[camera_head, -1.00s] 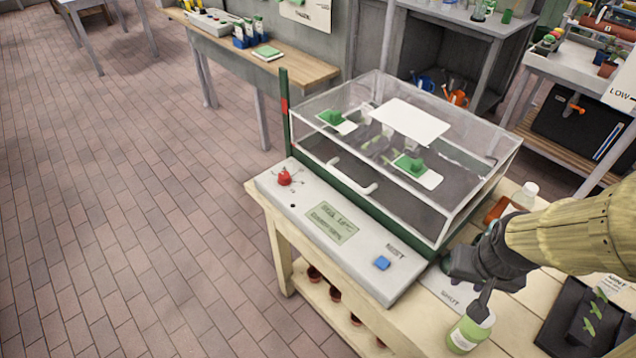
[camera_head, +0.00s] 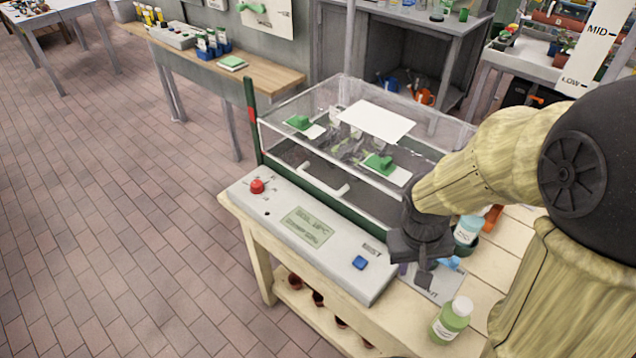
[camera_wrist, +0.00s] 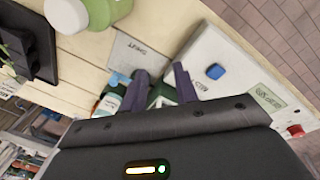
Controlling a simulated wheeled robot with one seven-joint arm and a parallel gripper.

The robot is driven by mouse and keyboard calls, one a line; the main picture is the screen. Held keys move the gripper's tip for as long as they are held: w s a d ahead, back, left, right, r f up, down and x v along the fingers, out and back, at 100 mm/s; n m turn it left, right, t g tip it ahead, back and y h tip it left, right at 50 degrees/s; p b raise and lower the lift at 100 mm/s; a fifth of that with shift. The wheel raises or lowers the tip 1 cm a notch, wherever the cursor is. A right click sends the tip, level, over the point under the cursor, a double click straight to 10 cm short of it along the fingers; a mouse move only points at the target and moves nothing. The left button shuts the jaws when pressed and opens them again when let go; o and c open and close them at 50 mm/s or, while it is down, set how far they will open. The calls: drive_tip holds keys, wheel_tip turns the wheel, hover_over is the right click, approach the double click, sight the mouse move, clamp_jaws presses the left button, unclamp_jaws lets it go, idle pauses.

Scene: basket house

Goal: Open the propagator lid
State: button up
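The propagator (camera_head: 300,185) stands on the wooden bench. Its clear lid (camera_head: 285,105) is down over the dark tray and carries green vents and a white sheet on top. A white bar handle (camera_head: 325,180) is at the front of the lid. The pale control panel (camera_head: 290,235) in front has a red knob (camera_head: 257,186) and a blue MIST button (camera_head: 359,262). My gripper (camera_head: 415,268) points down by the propagator's right front corner, beside the panel's right end. In the wrist view its two fingers (camera_wrist: 160,85) are apart with nothing visible held between them. My gripper is clear of the handle.
A green bottle (camera_head: 452,318) with a white cap stands at the bench's front right. Another labelled bottle (camera_head: 467,232) stands behind my gripper. A dark tray (camera_wrist: 35,45) lies further along the bench. Open floor is to the left.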

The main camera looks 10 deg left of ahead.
drive_tip(key=w+a+f+n+h, duration=0.2)
drive_tip(key=w+a+n+h, duration=0.2)
drive_tip(key=a, duration=0.3)
drive_tip(key=n+t+h, duration=0.2)
drive_tip(key=n+t, duration=0.3)
drive_tip(key=t, duration=0.8)
approach(318, 181)
drive_tip(key=a+f+v, duration=0.1)
drive_tip(key=v, duration=0.6)
drive_tip(key=shift+w+r+b, duration=0.1)
drive_tip(key=shift+r+b, duration=0.15)
drive_tip(key=shift+b, duration=0.2)
drive_tip(key=shift+d, duration=0.1)
drive_tip(key=x, duration=0.5)
drive_tip(key=p+x, duration=0.1)
drive_tip(key=x, duration=0.5)
drive_tip(key=p+x, duration=0.1)
drive_tip(key=x, duration=0.5)
drive_tip(key=shift+d+f, duration=0.1)
drive_tip(key=shift+d, duration=0.3)
drive_tip(key=shift+h, duration=0.3)
clamp_jaws()
